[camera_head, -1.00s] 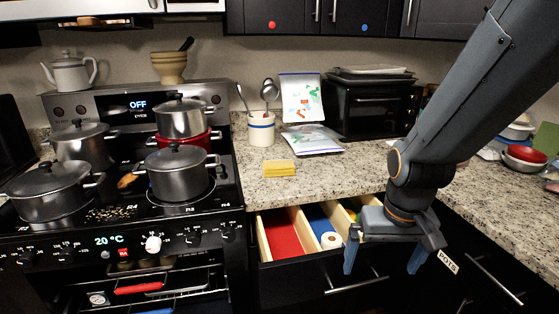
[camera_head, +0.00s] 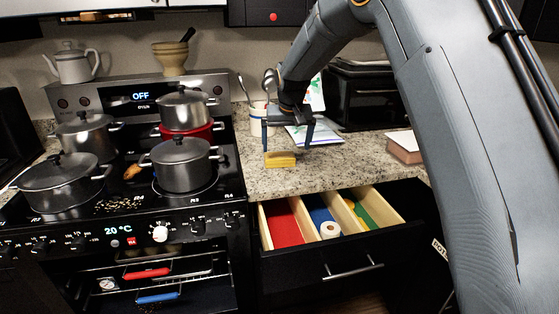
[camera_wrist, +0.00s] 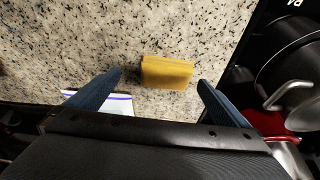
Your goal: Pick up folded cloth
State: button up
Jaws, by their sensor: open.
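The folded cloth (camera_head: 281,160) is a small yellow stack lying on the speckled stone counter, right of the stove. In the wrist view the cloth (camera_wrist: 166,72) lies ahead of and between my two blue fingers, untouched. My gripper (camera_head: 287,146) is open and empty, fingers pointing down above the counter close to the cloth. It also shows in the wrist view (camera_wrist: 160,78) with its fingers wide apart. My arm hides part of the counter's back and right side.
The stove (camera_head: 150,209) bears several lidded pots, one (camera_head: 184,165) near the counter edge. A utensil crock (camera_head: 257,116) and a plastic bag (camera_head: 314,133) stand behind the cloth. Below, an open drawer (camera_head: 262,228) juts out. A box (camera_head: 404,147) lies on the right.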

aim_at(280, 156)
jog(key=shift+w+a+f+p, duration=0.4)
jog(key=shift+w+f+p, duration=0.25)
jog(key=shift+f, duration=0.5)
jog(key=shift+w+a+f+p, duration=0.4)
jog(key=shift+w+f, duration=0.4)
jog(key=shift+f, duration=0.4)
jog(key=shift+w+a+f+p, duration=0.4)
jog(key=shift+w+f+p, duration=0.25)
jog(key=shift+f, duration=0.5)
jog(key=shift+w, duration=0.1)
jog(key=c, duration=0.9)
